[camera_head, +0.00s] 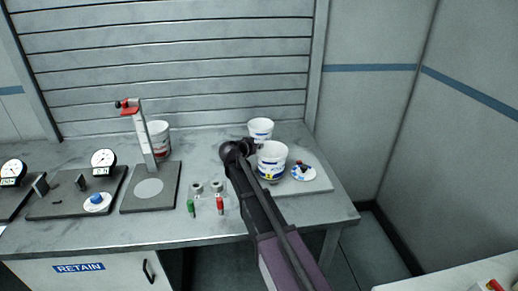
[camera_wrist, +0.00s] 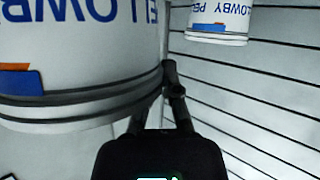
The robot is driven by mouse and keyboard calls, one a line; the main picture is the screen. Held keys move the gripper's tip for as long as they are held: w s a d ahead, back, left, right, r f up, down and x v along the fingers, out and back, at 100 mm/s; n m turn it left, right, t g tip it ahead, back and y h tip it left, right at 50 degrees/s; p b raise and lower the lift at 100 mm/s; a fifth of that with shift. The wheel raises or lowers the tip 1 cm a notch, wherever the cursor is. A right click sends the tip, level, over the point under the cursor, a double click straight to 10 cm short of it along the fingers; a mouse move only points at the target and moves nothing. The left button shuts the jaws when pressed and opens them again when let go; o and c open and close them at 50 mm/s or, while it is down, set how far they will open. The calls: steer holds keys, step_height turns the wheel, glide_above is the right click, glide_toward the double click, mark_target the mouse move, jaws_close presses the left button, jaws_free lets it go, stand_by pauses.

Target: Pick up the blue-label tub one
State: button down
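A white tub with blue lettering and a yellow mark (camera_head: 271,158) is at the right of the bench, just right of my gripper (camera_head: 252,147). A second white tub with blue on its label (camera_head: 261,126) stands behind it. In the wrist view, which looks inverted, the near tub (camera_wrist: 80,60) fills the upper left, with an orange and blue patch. The other tub (camera_wrist: 218,20) is at upper right. My gripper's fingers (camera_wrist: 170,85) are at the near tub's ridged edge. The tub partly hides one finger, so I cannot tell whether they grip it.
A pale board (camera_head: 318,186) under the near tub also bears a small white disc (camera_head: 303,173). A test stand (camera_head: 145,140) and a red-marked tub (camera_head: 159,138) are to the left. Small green (camera_head: 191,208) and red (camera_head: 220,205) vials stand near the front edge. A slatted wall (camera_head: 170,60) is behind.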

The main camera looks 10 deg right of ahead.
steer(key=shift+r+p, duration=1.35)
steer(key=shift+r, duration=0.2)
steer(key=s+a+r+p, duration=0.1)
steer(key=s, duration=1.5)
steer(key=shift+a+r, duration=0.2)
steer(key=shift+a, duration=0.05)
